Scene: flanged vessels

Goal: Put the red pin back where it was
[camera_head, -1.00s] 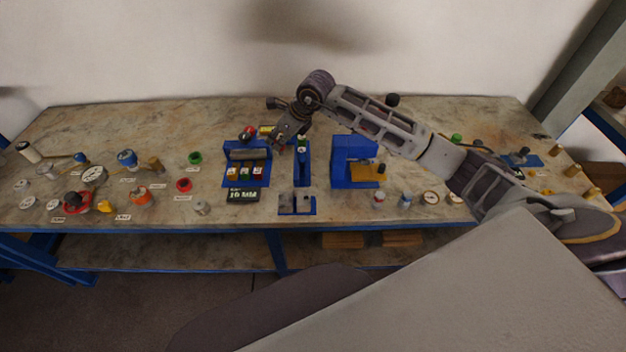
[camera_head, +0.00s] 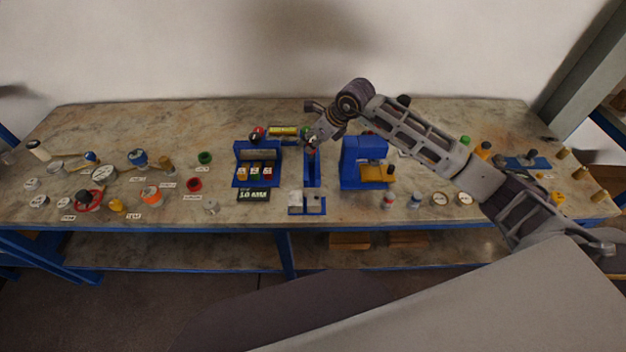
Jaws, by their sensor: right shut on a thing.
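My right gripper (camera_head: 313,141) reaches in from the right and is at the upper end of the narrow blue stand (camera_head: 312,176), near the middle of the table. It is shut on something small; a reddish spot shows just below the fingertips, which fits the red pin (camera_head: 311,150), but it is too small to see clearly. I cannot tell whether the pin touches the stand. A blue rack (camera_head: 243,154) with several coloured pieces in front, one of them red, stands to the left. My left gripper is not in view.
A blue block-shaped fixture (camera_head: 363,150) with a yellow part stands close right of the gripper. A black display (camera_head: 253,195) lies before the rack. A small blue base (camera_head: 307,210) is at the front edge. Gauges and knobs crowd the left side. The table's back left is clear.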

